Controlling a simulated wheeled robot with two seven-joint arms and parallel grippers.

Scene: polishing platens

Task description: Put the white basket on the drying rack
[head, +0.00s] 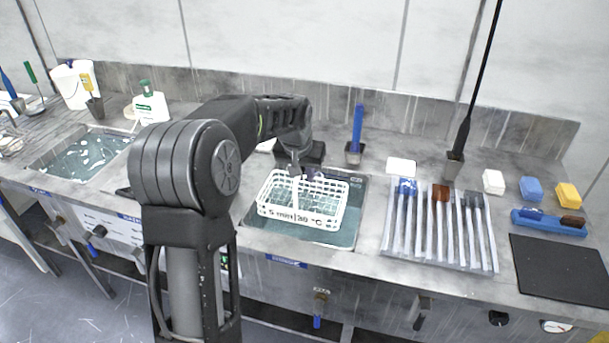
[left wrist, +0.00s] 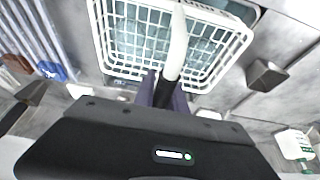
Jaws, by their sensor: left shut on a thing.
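The white basket (head: 303,200) is an open wire-like crate with a raised handle, at the water-filled basin (head: 345,238) in the middle of the counter. I cannot tell whether its bottom is in the water or just above it. My left gripper (head: 299,172) reaches in from the left and is shut on the basket's handle. In the left wrist view the pale handle (left wrist: 178,45) runs up between the fingers (left wrist: 165,92), and the basket (left wrist: 135,75) looks empty. A ribbed rack (head: 427,250), likely the drying rack, lies right of the basin. My right gripper is not in view.
Blue, brown and dark pieces lie at the rack's far end. A holder with a blue handle (head: 357,130) and a tall black rod (head: 464,130) stand behind. A black mat (head: 560,268) and coloured blocks (head: 531,188) lie right. A second basin (head: 85,155) is left.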

